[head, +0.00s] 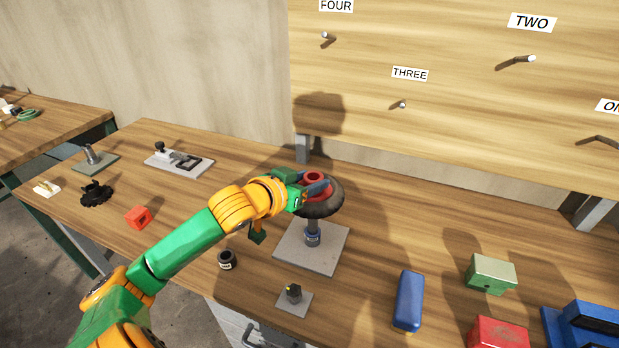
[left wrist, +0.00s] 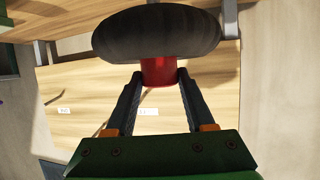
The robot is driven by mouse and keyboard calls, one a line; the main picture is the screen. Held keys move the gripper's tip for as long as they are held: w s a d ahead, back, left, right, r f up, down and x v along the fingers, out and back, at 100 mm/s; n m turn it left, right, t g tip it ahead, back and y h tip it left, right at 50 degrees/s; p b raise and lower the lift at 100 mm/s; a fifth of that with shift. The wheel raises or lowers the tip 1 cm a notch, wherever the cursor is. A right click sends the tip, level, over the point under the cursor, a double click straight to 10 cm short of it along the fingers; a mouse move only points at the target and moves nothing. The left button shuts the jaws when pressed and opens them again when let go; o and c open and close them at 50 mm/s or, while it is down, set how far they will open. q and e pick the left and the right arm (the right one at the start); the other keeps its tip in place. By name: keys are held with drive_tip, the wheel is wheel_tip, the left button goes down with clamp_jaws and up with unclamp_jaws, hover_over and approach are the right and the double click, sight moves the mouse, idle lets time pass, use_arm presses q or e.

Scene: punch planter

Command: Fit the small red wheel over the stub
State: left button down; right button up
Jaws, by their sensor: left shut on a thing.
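The small red wheel (head: 323,207) has a red hub and a dark tyre. My left gripper (head: 317,187) is shut on its red hub, which also shows between the two fingers in the left wrist view (left wrist: 159,71). The dark tyre (left wrist: 157,32) lies beyond the fingertips there. The tyre hides the stub's top, so I cannot tell whether the stub is inside the hub. My right gripper is not in view.
A small black jar (head: 226,260) and a small plate with a dark fitting (head: 293,298) stand near the plate. A blue block (head: 408,301), a green block (head: 490,273) and a red block (head: 497,333) are to the right. A board with pegs (head: 450,80) rises behind.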

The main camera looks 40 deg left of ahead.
use_arm(q)
drive_tip(key=shift+f+b, duration=3.45)
drive_tip(key=shift+f, duration=1.65)
drive_tip(key=shift+c, duration=1.5)
unclamp_jaws()
drive_tip(key=shift+o, duration=0.6)
drive_tip(key=shift+s+d, duration=0.1)
drive_tip(key=shift+f, duration=0.1)
drive_tip(key=v, duration=0.7)
drive_tip(key=shift+s, duration=0.1)
